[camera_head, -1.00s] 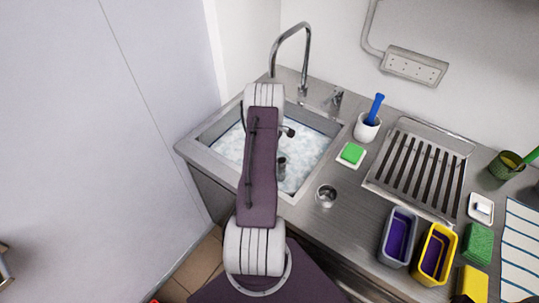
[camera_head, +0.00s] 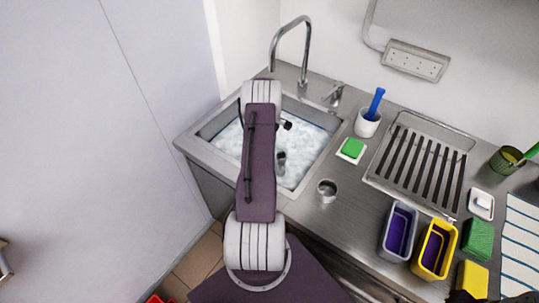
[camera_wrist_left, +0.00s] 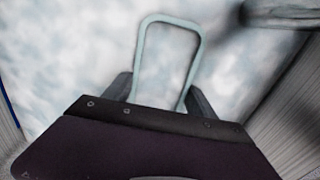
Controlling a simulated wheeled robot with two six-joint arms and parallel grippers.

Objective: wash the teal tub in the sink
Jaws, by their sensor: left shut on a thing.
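The steel sink (camera_head: 193,147) holds white, foamy water. My left arm reaches over it in the head view and hides part of the basin. In the left wrist view, my left gripper (camera_wrist_left: 162,92) is shut on the teal tub (camera_wrist_left: 143,48), low over the foam. Only the tub's pale teal, rounded rim loop shows clearly, with foam white inside it. The tub's walls and how deep it sits cannot be told. In the head view the tub is hidden by my arm.
A faucet (camera_head: 291,30) arches over the sink's back. On the counter right of it are a green sponge on a dish (camera_head: 352,148), a white cup with a blue brush (camera_head: 367,124), a small metal cup (camera_head: 327,190), a drying rack (camera_head: 420,165), and grey (camera_head: 389,248) and yellow (camera_head: 421,265) tubs.

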